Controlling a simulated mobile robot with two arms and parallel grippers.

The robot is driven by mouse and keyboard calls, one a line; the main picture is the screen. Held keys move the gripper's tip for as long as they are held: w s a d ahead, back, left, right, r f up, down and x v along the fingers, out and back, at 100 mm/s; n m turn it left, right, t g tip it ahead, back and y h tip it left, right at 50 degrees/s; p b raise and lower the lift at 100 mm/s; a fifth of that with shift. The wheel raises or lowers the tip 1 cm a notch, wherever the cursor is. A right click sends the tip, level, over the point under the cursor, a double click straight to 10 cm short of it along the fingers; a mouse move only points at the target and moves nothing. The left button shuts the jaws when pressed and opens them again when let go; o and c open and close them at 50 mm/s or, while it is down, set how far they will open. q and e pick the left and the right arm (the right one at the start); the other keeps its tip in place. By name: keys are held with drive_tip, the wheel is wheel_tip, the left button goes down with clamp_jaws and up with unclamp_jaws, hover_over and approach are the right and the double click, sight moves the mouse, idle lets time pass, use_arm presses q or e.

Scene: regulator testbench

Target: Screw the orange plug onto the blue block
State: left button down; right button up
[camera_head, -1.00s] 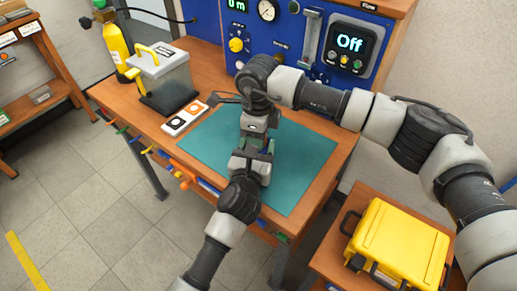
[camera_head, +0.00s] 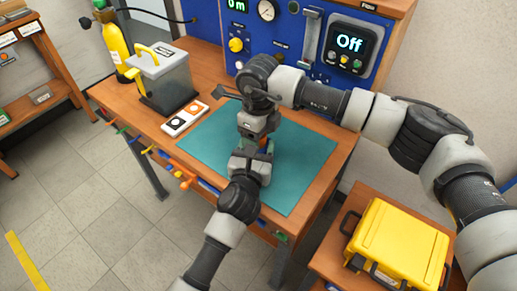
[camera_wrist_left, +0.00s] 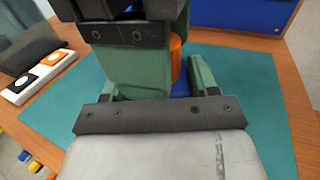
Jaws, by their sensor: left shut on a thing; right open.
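The orange plug (camera_wrist_left: 176,58) shows partly in the left wrist view, upright above a sliver of the blue block (camera_wrist_left: 180,88). Whether they touch is hidden. My left gripper (camera_wrist_left: 178,92), with green fingers, is shut on the blue block above the mat. In the head view my left gripper (camera_head: 262,154) comes up from the bottom. My right gripper (camera_wrist_left: 150,65) comes down from above, one broad green finger beside the plug. It is open, and its other finger cannot be made out. In the head view my right gripper (camera_head: 262,140) hides most of the plug and block.
A teal mat (camera_head: 210,142) covers the table's middle. The blue testbench panel (camera_head: 285,45) rises behind. A yellow case (camera_head: 400,245) stands at lower right.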

wheel_tip(320, 180, up, 5)
drive_tip(key=shift+a+f, duration=0.15)
drive_tip(key=shift+f, duration=0.05)
drive_tip(key=shift+c, duration=0.5)
drive_tip(key=shift+r+n, duration=1.7)
drive_tip(key=shift+f, duration=4)
